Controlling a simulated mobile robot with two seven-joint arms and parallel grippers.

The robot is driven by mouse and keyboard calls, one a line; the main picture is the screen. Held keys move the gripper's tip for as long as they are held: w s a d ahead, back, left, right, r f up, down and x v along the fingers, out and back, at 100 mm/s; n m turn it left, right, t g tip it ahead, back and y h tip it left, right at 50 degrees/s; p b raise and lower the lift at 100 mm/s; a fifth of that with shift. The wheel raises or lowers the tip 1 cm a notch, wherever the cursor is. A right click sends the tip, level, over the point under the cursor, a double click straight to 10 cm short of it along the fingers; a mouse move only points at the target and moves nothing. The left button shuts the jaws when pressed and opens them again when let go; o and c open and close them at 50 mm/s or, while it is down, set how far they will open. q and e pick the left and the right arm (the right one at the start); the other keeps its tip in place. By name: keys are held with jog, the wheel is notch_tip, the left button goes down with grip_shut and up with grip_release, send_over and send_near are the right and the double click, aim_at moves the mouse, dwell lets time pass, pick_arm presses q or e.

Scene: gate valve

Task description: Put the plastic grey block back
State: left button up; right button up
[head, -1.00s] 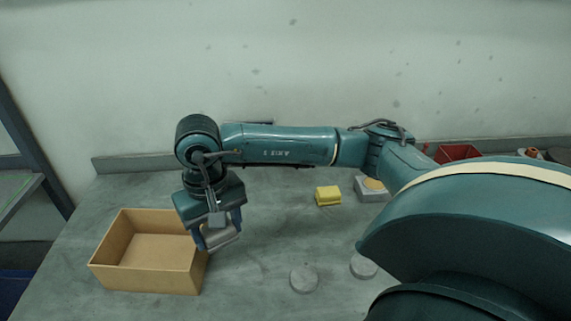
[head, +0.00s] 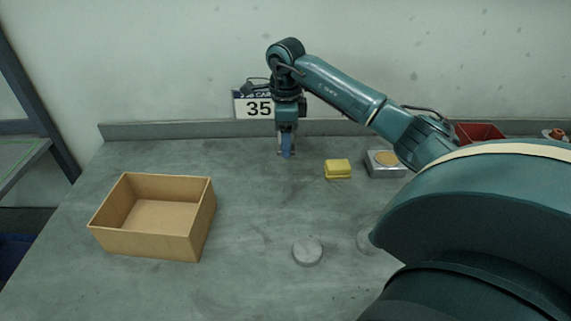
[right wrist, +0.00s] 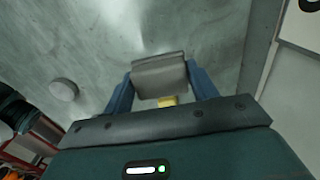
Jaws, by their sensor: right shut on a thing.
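My right gripper (head: 286,152) hangs pointing down near the back of the table, left of the yellow block. In the right wrist view its two blue fingers (right wrist: 161,88) are shut on the grey block (right wrist: 159,72), which sits between the fingertips. In the head view the block is mostly hidden by the fingers. I cannot tell whether it touches the table. My left gripper is not in view.
An open cardboard box (head: 196,228) stands at the left. A yellow block (head: 338,169), a grey block with a round tan top (head: 385,164) and a grey disc (head: 307,252) lie on the table (head: 240,285). A red bin (head: 478,133) is at the back right.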

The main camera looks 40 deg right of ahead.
aim_at(285, 172)
notch_tip(285, 172, down, 8)
jog(key=shift+r+p, duration=0.15)
jog(key=shift+p, duration=0.2)
jog(key=o, duration=1)
jog(key=shift+c, duration=0.2)
notch_tip(285, 172, up, 12)
jog(key=shift+r+b, duration=0.1)
jog(key=shift+b, duration=0.55)
jog(key=shift+s, duration=0.1)
